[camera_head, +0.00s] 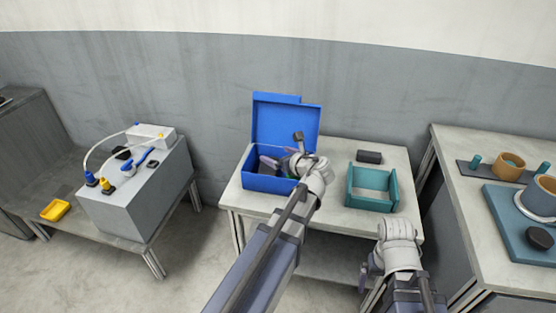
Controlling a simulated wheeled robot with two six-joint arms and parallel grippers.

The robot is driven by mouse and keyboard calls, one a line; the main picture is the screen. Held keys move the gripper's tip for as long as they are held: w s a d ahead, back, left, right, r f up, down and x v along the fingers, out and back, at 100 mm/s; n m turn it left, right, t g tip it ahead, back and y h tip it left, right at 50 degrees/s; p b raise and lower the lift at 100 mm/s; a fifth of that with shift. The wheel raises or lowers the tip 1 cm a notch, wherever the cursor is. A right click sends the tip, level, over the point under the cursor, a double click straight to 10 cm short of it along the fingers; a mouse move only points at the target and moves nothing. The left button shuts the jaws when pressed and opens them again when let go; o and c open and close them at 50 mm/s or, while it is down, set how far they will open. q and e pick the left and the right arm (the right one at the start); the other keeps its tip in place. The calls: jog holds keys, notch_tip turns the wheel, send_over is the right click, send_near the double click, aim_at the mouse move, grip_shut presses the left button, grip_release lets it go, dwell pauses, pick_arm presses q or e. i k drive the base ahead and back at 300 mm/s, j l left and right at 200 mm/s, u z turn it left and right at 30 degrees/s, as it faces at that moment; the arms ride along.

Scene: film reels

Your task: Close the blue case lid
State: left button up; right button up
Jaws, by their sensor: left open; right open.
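The blue case (268,184) stands on the middle table, with its blue lid (285,119) raised upright at the back. My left gripper (272,161) is open, over the right part of the case's opening and in front of the raised lid. My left wrist hides the case's right front corner and much of its inside. Whether the gripper touches the lid or the case, I cannot tell. My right gripper (370,268) is open and empty, low in front of the table's front edge and apart from the case.
On the same table (335,220), a teal open box (372,204) and a dark block (369,157) stand right of the case. A right table holds a blue-grey board (510,222) and an orange ring (508,166). A grey machine (125,205) and yellow tray (56,210) are at left.

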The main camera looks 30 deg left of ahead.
aim_at(276, 116)
jog(key=u, duration=0.85)
